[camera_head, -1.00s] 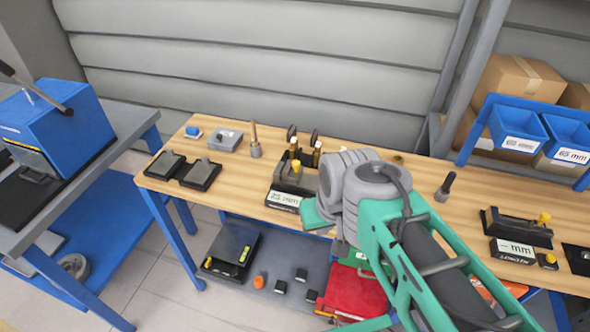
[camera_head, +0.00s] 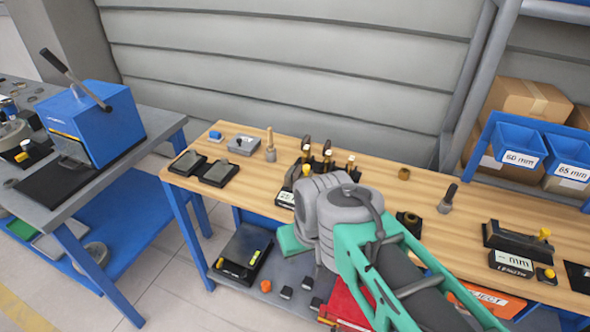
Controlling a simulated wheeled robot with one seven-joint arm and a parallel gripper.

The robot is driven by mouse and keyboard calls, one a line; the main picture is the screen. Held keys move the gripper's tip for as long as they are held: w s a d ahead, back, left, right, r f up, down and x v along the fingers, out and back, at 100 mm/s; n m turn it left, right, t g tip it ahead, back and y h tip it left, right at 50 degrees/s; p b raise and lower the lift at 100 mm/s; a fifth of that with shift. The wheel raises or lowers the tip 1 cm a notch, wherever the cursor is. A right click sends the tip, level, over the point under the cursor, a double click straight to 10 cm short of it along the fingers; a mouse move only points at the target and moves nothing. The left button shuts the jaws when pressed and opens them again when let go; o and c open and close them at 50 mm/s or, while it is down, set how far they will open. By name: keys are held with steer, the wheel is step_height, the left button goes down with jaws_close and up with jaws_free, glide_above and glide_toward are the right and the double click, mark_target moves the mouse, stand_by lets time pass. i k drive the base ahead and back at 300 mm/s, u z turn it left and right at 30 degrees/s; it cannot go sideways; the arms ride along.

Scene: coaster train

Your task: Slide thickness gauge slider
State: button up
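A dark gauge with a yellow knob (camera_head: 306,170) stands on the wooden bench. My grey wrist and green arm cover most of it. Its small white display (camera_head: 285,199) shows at the left edge of my wrist, only partly readable. I take this as the thickness gauge, but its name label is hidden. A second gauge (camera_head: 517,239), labelled LENGTH, stands at the right with a yellow knob and a blank reading. My gripper's fingers are hidden by my wrist, and I cannot tell whether they touch the slider.
Two black trays (camera_head: 218,173) lie at the bench's left. A blue press (camera_head: 95,122) is on the left table.

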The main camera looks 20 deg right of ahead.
mark_target(307, 172)
steer(key=u, duration=0.7)
steer(key=i, duration=0.5)
